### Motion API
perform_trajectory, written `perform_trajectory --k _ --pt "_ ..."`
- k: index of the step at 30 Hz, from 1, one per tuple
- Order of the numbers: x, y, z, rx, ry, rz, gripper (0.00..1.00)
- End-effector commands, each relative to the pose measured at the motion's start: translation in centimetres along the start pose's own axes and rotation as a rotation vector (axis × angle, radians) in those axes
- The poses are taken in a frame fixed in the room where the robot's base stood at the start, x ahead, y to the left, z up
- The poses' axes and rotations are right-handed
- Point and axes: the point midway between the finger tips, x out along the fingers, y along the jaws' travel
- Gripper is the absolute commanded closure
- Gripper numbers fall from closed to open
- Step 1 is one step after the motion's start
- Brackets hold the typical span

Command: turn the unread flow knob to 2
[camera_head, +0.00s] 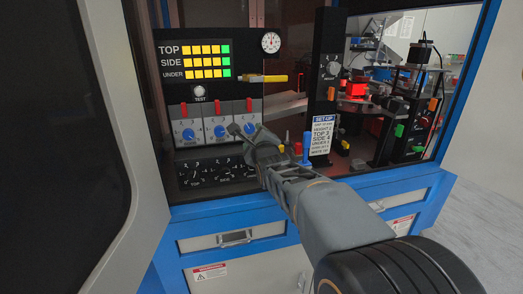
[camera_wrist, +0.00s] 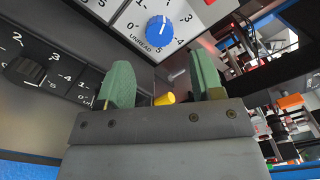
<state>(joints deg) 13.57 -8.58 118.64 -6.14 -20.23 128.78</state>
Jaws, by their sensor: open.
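The unread flow knob (camera_wrist: 160,30) is blue and round, on a white dial plate labelled UNREAD, at the top of the wrist view. Its dial shows 1, 3, 4 and 5; the upper part of the scale is cut off. A pale mark on the knob points roughly up, but its exact reading cannot be told. In the head view it appears as the rightmost blue knob (camera_head: 249,128). My gripper (camera_wrist: 163,82) is open, with its green fingers apart and no knob between them. It also shows just below and left of the knob in the head view (camera_head: 240,133).
Two more blue knobs (camera_head: 188,134) (camera_head: 220,131) stand to the left. Below them is a black panel (camera_head: 215,172) with dark knobs. A yellow peg (camera_wrist: 165,99) shows beyond the fingers. A SET-UP card (camera_head: 322,135) and blue post (camera_head: 306,148) stand to the right.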

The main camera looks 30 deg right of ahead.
Motion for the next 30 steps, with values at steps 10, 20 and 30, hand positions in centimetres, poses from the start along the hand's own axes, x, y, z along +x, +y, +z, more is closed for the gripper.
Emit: perform_trajectory --k 10,20,30 --pt "-6.0 -0.1 0.0 0.000 -0.001 -0.002 0.40" --pt "-7.9 0.0 0.0 0.000 0.001 0.000 0.40" --pt "-7.9 0.0 0.0 0.000 0.001 0.000 0.40"
